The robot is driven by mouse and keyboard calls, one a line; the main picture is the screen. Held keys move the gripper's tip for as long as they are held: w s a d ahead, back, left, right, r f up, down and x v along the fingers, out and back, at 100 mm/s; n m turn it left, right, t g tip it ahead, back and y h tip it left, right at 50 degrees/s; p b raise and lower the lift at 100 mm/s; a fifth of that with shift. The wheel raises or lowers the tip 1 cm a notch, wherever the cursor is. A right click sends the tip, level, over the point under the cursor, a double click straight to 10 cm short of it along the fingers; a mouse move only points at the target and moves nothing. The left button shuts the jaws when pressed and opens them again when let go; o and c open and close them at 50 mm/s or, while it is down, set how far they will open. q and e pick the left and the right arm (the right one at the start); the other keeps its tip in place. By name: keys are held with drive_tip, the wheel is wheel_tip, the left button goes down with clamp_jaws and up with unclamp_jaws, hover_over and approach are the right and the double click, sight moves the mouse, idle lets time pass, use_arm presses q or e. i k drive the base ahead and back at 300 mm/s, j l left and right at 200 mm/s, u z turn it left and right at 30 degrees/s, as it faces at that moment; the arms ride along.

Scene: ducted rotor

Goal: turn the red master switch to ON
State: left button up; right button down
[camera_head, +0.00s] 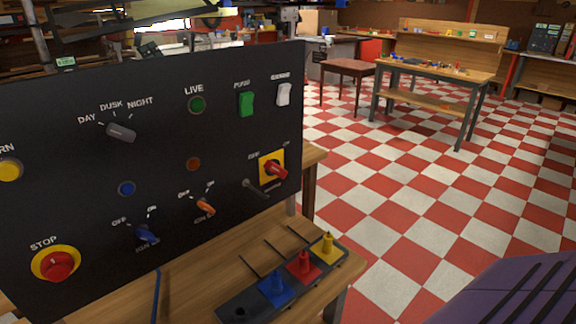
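The red master switch (276,170) is a red rotary knob on a square yellow plate (265,159), near the right edge of the black control panel (160,178). Small white labels sit above the plate at its left and right; the right one is near the panel's edge. The red knob lies slanted, from upper left to lower right. I cannot tell for sure which label it points at. Neither of my grippers is in view.
The panel also carries an orange knob (206,208), a blue knob (147,234), a red stop button (57,264) and a green rocker (246,103). A dark tray (240,311) with coloured pegs lies on the wooden bench below. Open checkered floor (400,200) is at right.

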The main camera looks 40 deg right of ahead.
sight(272, 167)
drive_tip(key=z, duration=1.05)
